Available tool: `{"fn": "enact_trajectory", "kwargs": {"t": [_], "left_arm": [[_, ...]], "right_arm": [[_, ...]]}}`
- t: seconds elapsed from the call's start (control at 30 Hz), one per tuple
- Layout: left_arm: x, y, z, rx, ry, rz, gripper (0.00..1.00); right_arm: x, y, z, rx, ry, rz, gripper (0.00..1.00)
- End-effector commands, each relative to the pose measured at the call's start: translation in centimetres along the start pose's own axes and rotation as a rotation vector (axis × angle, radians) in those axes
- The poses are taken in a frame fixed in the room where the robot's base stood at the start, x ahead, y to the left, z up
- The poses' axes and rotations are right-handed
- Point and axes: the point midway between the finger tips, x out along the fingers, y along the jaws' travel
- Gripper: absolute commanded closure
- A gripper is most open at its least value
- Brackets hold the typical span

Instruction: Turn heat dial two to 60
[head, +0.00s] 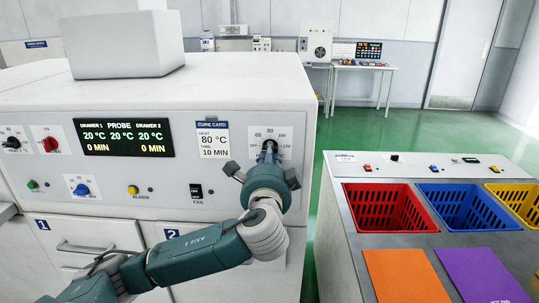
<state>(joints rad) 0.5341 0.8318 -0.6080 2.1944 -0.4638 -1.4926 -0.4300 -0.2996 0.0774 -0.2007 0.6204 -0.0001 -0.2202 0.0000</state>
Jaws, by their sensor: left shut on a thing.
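A white oven cabinet (200,100) stands at the left with a grey control panel. A black dial (269,146) with a printed scale sits at the panel's right end, taken as heat dial two. My left gripper (265,163) is at this dial from below and in front, shut on it. The gripper covers the lower part of the dial, and the exact setting is too small to read. Another black dial (12,142) is at the panel's left end. My right gripper is not in view.
A display (123,137) reads 20 °C for both drawers and the probe, 0 MIN for the drawers. A cure card (213,140) reads 80 °C, 10 MIN. A fan switch (196,191) is left of my gripper. A counter with a red bin (384,207) stands right.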

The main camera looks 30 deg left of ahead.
Motion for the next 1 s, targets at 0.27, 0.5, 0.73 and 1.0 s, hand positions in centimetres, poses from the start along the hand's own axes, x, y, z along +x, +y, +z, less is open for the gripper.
{"fn": "enact_trajectory", "kwargs": {"t": [0.27,0.5,0.73,1.0], "left_arm": [[0.0,-0.2,0.1,0.167,0.0,0.005,1.0],[0.0,-0.4,0.2,0.372,0.001,0.006,1.0],[0.0,-0.3,0.3,0.551,0.001,0.005,1.0],[0.0,-0.2,0.3,0.69,0.002,0.004,1.0]], "right_arm": [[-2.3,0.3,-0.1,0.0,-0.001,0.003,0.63],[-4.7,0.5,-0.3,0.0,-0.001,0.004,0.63],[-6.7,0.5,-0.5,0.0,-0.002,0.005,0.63],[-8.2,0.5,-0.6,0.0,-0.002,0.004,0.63]]}}
